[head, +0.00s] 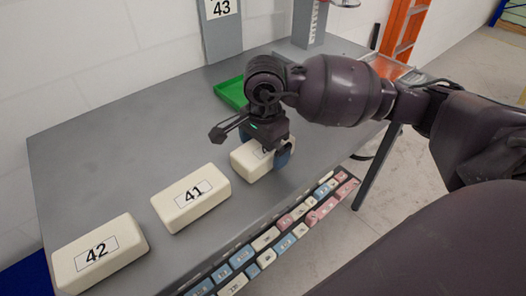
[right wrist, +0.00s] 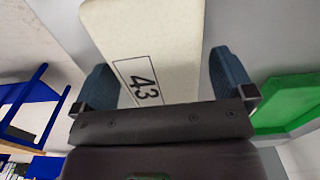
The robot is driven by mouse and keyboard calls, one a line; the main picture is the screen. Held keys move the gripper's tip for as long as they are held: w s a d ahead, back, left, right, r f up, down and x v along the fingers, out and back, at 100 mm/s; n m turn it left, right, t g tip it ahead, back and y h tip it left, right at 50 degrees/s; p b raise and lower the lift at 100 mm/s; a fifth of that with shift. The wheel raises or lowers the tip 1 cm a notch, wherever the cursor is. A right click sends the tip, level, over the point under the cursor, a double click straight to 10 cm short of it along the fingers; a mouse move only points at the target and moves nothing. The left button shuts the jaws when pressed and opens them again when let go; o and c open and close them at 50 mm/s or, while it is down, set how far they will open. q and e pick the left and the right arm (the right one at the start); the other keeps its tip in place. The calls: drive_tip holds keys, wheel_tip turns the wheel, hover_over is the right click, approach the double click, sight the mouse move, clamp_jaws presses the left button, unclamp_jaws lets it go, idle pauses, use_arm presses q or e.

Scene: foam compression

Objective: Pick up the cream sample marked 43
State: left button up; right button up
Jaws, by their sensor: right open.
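The cream sample marked 43 (head: 250,160) lies flat on the grey table, at the right end of a row of cream samples. In the right wrist view the sample (right wrist: 150,40) shows its 43 label. My right gripper (head: 277,156) is over this sample, pointing down. In the right wrist view the right gripper (right wrist: 163,80) is open, with one blue finger on each side of the sample and a visible gap at the right finger. Contact at the left finger is hard to tell. My left gripper is out of view.
Cream samples marked 41 (head: 191,198) and 42 (head: 99,254) lie to the left on the grey table (head: 110,150). A green tray (head: 232,93) is behind my right gripper. A grey stand marked 43 (head: 221,35) rises at the back. Coloured labelled keys (head: 265,240) line the front edge.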

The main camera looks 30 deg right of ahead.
drive_tip(key=c, duration=0.9)
